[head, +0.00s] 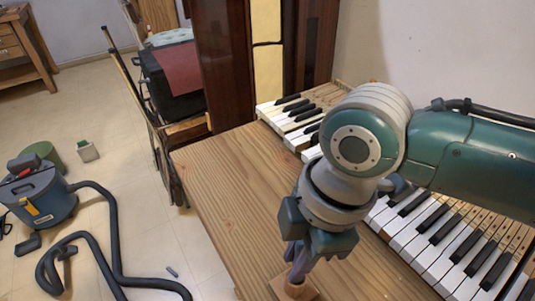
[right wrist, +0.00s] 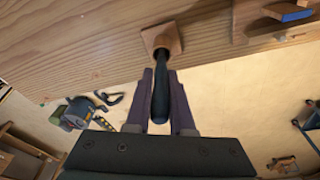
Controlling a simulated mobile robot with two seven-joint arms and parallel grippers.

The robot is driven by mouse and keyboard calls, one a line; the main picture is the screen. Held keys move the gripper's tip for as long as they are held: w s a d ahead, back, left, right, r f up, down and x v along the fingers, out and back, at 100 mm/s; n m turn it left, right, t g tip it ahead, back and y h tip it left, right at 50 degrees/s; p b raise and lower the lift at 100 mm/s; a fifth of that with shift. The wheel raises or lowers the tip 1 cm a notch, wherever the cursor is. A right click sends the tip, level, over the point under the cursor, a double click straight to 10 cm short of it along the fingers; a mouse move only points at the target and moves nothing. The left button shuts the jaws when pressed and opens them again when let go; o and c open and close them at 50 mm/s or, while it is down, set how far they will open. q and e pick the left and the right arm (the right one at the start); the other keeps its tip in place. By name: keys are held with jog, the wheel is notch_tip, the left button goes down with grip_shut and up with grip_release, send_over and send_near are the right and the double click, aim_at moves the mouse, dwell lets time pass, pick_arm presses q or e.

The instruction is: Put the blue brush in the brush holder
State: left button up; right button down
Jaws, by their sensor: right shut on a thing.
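My right gripper (head: 297,255) points down at the front part of the wooden table. It is shut on a dark, bluish handle, which I take to be the blue brush (right wrist: 160,98), seen between the two fingers in the right wrist view. The handle's far end meets a small square wooden block with a round rim, which I take to be the brush holder (head: 296,291); it also shows in the right wrist view (right wrist: 153,37). I cannot tell how deep the brush sits in it. My left gripper is not in view.
Piano keys (head: 440,235) lie along the right of the table (head: 220,175), under my right arm. A wooden piece with a blue top (right wrist: 290,12) lies at the right wrist view's upper right. A vacuum cleaner (head: 45,200) with its hose stands on the floor at left.

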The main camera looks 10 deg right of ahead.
jog(key=shift+f, duration=0.15)
jog(key=c, duration=0.8)
grip_release()
